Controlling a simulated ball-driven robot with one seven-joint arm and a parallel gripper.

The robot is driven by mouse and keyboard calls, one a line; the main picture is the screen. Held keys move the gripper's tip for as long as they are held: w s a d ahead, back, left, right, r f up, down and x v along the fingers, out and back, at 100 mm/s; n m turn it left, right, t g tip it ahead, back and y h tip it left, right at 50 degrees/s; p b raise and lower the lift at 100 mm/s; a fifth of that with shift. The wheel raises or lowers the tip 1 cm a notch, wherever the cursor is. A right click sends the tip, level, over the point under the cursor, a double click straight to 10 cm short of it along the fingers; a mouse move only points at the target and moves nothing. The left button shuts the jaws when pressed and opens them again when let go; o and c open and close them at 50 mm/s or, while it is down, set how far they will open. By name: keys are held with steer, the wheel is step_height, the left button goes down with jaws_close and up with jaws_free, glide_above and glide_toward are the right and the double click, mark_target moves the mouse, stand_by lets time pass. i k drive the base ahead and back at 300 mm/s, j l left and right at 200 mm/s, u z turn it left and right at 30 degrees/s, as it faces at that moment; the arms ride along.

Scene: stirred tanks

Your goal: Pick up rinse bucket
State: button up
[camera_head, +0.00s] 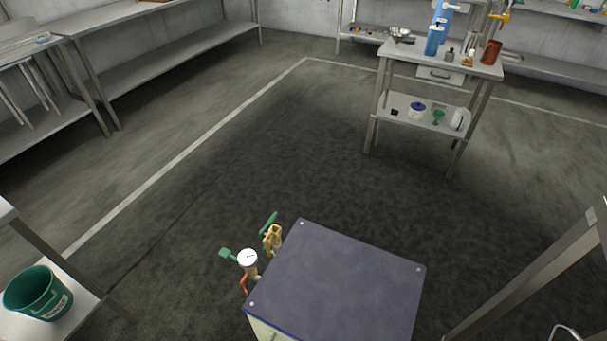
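A green bucket (38,292) with a white label on its side stands upright at the lower left, on a light grey shelf (82,318). The label's text is too small to read. I look down into its open top; no contents can be made out. Nothing is touching it apart from the shelf under it. My gripper is not in view.
A box with a flat dark top (345,278) stands at bottom centre, with a gauge (248,258) and valves at its left. A steel table (455,58) with bottles stands at the upper right. Benches (165,60) line the left. The dark floor (270,165) between is clear.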

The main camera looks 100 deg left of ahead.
mark_target(36, 293)
steer(key=l+u, duration=0.15)
steer(key=u, duration=4)
steer(key=k+j+u, duration=0.2)
steer(key=k, duration=0.2)
steer(key=k+j+u, duration=0.15)
steer(key=k+j, duration=0.15)
steer(key=k, duration=0.15)
